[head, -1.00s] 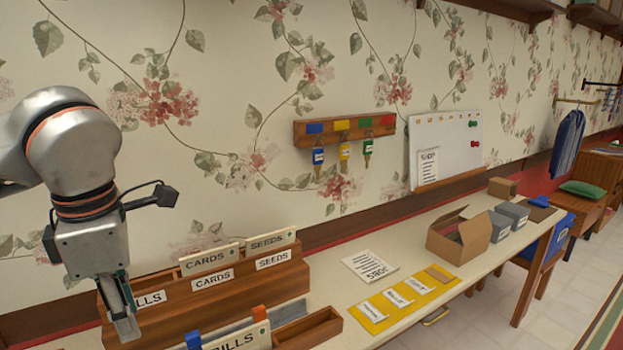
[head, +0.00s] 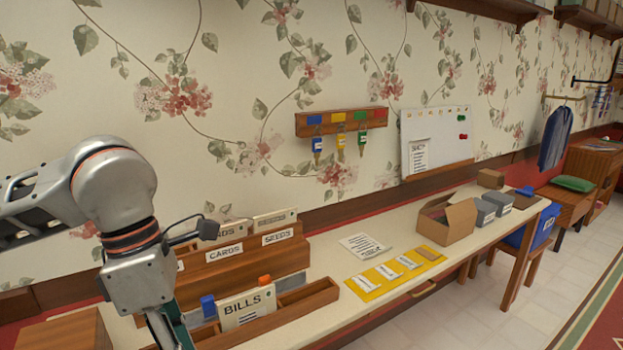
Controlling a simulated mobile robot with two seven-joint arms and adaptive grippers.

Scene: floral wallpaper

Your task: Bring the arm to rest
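My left arm comes in from the left, and its gripper (head: 168,332) points down at the bottom edge of the head view. It is in front of the left part of the wooden letter sorter (head: 225,270). The fingers are seen from the side and partly cut off by the frame edge, so I cannot tell whether they are open or shut. I see nothing held in the visible part. My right gripper is not in view.
A BILLS card (head: 247,305) stands in a low holder close to the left gripper. A wooden box (head: 65,332) is at lower left. The yellow mat (head: 380,290), paper sheet (head: 365,246) and open carton (head: 447,222) lie further right on the table. A key rack (head: 342,121) hangs above.

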